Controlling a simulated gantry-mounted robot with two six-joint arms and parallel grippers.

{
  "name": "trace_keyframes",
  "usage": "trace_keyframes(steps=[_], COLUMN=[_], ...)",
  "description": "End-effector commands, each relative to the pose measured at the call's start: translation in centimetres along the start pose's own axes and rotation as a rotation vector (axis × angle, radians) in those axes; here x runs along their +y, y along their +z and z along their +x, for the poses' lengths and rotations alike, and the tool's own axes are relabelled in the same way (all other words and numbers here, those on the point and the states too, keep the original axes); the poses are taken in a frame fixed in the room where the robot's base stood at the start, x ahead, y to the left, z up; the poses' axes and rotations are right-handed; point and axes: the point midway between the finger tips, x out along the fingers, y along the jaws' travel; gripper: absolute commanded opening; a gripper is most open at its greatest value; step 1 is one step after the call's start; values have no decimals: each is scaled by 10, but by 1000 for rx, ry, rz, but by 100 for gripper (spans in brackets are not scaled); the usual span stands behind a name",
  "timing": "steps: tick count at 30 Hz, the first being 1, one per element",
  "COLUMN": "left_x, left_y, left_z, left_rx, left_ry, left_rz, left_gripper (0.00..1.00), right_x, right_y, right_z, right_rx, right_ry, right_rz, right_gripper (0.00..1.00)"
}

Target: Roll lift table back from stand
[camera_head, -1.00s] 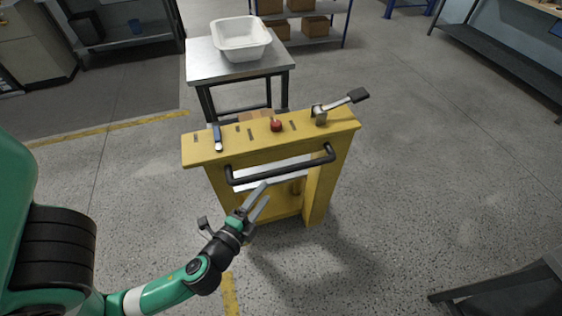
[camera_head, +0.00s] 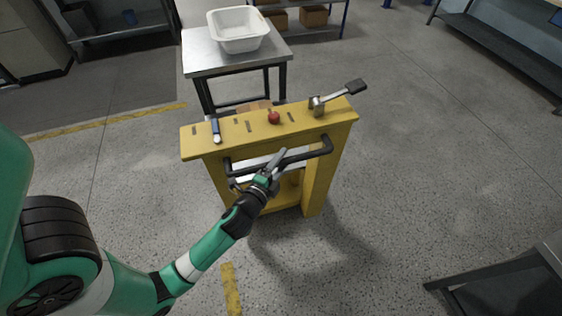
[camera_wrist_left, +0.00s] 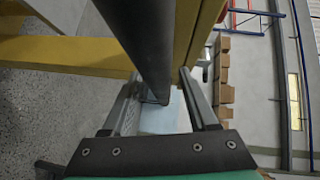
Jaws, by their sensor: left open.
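The yellow lift table (camera_head: 314,185) stands upright on the floor, with a black push handle (camera_head: 314,151) across its near side. My left gripper (camera_head: 274,160) is at the middle of this handle, with its fingers open. In the left wrist view the dark handle bar (camera_wrist_left: 145,45) runs between the two spread fingers (camera_wrist_left: 160,85); I cannot tell whether either finger touches it. The metal-topped stand (camera_head: 203,62) is just behind the lift table and carries a white tub (camera_head: 238,32). My right gripper is not in view.
A lever (camera_head: 340,94), a red knob (camera_head: 273,117) and a blue-handled lever (camera_head: 215,130) sit on the lift table's top. A dark bench (camera_head: 510,280) is at lower right. Shelves with boxes (camera_head: 314,15) are behind. The floor on the near side is mostly clear.

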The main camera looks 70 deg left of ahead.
Motion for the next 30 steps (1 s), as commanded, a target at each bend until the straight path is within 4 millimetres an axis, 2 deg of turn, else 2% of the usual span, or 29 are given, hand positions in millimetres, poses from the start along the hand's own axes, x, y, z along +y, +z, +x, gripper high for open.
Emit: trace_keyframes(steps=[2, 9, 12, 30], left_x=[0, 0, 0, 0], left_y=[0, 0, 0, 0], left_z=[0, 0, 0, -1], left_rx=[0, 0, 0, 0], left_ry=[0, 0, 0, 0], left_rz=[0, 0, 0, 0], left_gripper=[58, 14, 0, 0], right_x=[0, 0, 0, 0], right_y=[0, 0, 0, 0], right_z=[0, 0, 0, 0], right_rx=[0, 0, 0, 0], right_ry=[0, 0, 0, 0], right_rz=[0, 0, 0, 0], right_gripper=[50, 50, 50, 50])
